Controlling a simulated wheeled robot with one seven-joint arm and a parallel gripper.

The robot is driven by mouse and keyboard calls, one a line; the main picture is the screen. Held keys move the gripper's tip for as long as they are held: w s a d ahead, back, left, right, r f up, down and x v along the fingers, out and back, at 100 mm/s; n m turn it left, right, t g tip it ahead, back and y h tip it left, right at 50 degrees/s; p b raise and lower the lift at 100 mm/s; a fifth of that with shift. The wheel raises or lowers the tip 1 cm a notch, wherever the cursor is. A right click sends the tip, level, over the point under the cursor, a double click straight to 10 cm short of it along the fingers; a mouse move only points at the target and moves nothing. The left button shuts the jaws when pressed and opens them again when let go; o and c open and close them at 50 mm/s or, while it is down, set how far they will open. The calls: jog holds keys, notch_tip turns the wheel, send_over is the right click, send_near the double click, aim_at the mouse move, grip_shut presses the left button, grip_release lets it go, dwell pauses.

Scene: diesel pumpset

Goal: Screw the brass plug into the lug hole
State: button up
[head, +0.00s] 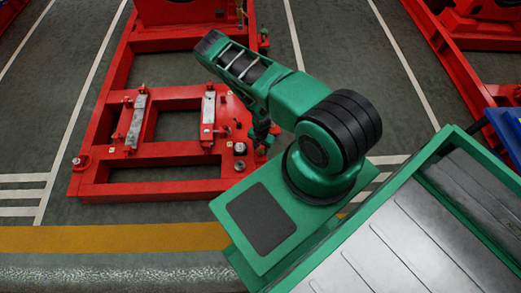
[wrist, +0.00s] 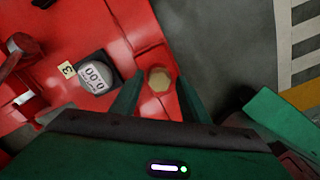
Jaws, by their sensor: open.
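The brass plug (wrist: 159,79) shows in the wrist view as a tan hexagonal head at the red frame's edge. My gripper (wrist: 158,88) has its two green fingers apart, one on each side of the plug head in the picture. I cannot tell whether the fingers touch it. Whatever lies under the head, including any lug hole, is hidden, so I cannot tell how the plug sits. In the head view my gripper (head: 264,141) points down at the right side of the red frame, and I cannot make out the plug there.
A round gauge (wrist: 94,78) reading 0.00 sits on a dark base left of the plug, beside a yellow tag (wrist: 67,69) marked 3. The red pumpset frame (head: 150,190) carries metal bars and bolts. Grey floor (wrist: 235,50) lies right of the plug.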

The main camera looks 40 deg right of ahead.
jog(key=shift+n, duration=0.5)
grip_shut()
dwell(0.5)
jog(key=m, duration=0.4)
jog(key=shift+f, duration=0.1)
jog(key=m, duration=0.4)
jog(key=shift+w, duration=0.1)
jog(key=m, duration=0.6)
jog(key=shift+w+d+m, duration=0.1)
jog(key=shift+w+m, duration=0.1)
jog(key=shift+m, duration=0.2)
